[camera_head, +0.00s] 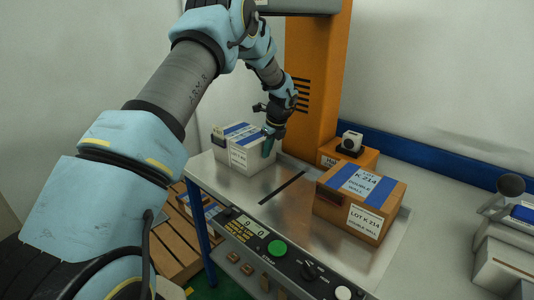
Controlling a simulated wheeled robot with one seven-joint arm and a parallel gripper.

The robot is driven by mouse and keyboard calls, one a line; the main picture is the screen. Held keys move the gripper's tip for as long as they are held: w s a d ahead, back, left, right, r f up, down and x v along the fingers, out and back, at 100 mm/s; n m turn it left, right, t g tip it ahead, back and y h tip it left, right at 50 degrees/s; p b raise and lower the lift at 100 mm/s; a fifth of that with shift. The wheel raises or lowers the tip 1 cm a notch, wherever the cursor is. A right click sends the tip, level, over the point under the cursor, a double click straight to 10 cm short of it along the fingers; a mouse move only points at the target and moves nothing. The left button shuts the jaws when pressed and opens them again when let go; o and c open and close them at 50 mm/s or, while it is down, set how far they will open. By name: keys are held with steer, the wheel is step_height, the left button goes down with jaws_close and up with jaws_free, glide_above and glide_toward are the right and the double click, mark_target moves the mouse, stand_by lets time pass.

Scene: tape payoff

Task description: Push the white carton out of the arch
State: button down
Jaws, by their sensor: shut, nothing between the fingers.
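The white carton (248,161) sits at the left end of the metal table, with blue tape bands on top and a label on its side. The arch's orange upright (315,75) rises behind the table, and a grey beam (300,6) shows at the top edge. Much of the arch is out of frame or behind my arm. My gripper (268,148) points down at the carton's right end, its fingers shut and empty. It overlaps the carton in the picture; I cannot tell whether they touch.
A brown carton (345,213) with blue tape stands on the table's (285,222) right part. A dark slot (282,188) lies between the cartons. A control panel with a green button (277,247) runs along the front. A wooden pallet (176,247) lies below left.

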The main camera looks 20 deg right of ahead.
steer(key=w+a, duration=0.1)
steer(key=w, duration=0.1)
steer(key=w+a, duration=0.1)
steer(key=shift+w, duration=0.35)
